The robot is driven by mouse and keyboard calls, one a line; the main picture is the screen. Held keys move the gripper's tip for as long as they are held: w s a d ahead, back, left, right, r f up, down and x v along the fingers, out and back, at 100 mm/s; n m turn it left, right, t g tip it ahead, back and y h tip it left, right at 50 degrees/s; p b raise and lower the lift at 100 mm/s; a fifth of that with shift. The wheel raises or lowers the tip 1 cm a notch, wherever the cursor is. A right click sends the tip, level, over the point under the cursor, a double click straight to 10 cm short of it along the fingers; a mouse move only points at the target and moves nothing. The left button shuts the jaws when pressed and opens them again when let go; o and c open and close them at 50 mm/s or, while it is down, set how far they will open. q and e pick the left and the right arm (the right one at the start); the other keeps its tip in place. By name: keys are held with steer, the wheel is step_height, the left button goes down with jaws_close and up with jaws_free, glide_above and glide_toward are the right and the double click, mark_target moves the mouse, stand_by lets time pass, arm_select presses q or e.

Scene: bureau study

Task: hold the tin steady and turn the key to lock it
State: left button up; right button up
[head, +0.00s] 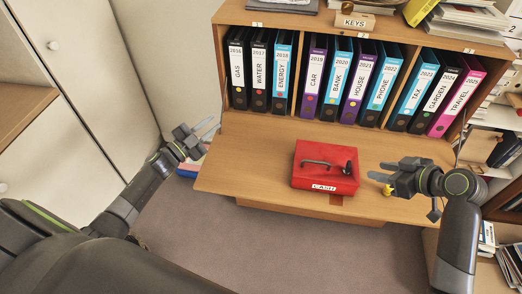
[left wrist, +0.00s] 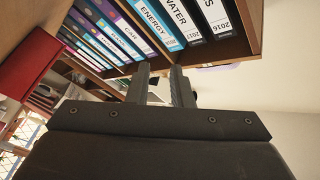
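The red tin (head: 312,179) labelled CASH stands on the wooden desk flap, lid closed, with a grey handle (head: 316,163) on top. A small dark part (head: 348,168) sits at the lid's right side; I cannot tell whether it is the key. The tin also shows at the left edge of the left wrist view (left wrist: 30,50). My left gripper (head: 211,130) is open and empty, left of the flap and well away from the tin. My right gripper (head: 376,170) is just right of the tin, apart from it, fingers seemingly spread. A small yellow item (head: 387,190) shows below its fingers.
Ring binders (head: 310,78) fill the shelf behind the flap (head: 245,165). A box labelled KEYS (head: 354,22) is on top. White cabinets (head: 60,140) stand at left. The flap left of the tin is clear. Shelves with papers (head: 490,150) stand at right.

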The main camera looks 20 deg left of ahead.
mark_target(318, 162)
arm_select(q)
steer(key=s+d+r+m+g+h, duration=0.1)
steer(key=d+r+m+g+h, duration=0.25)
steer(key=d, duration=0.35)
steer(key=s+d+r+m+g+h, duration=0.1)
steer(key=d+r+m+g+h, duration=0.2)
steer(key=d+m+g+h, duration=0.3)
steer(key=w+d+f+g+y, duration=0.1)
steer(key=d+f, duration=0.2)
steer(key=d, duration=0.4)
steer(key=w+d+f+n+g+y, duration=0.1)
steer(key=w+d+f+y, duration=0.1)
steer(key=d+f, duration=0.2)
steer(key=w+d+f+n+g+y, duration=0.1)
steer(key=d+f, duration=0.2)
steer(key=d, duration=0.6)
steer(key=shift+w+d+f, duration=0.15)
steer(key=shift+d+f, duration=0.2)
steer(key=shift+d, duration=0.05)
jaws_close()
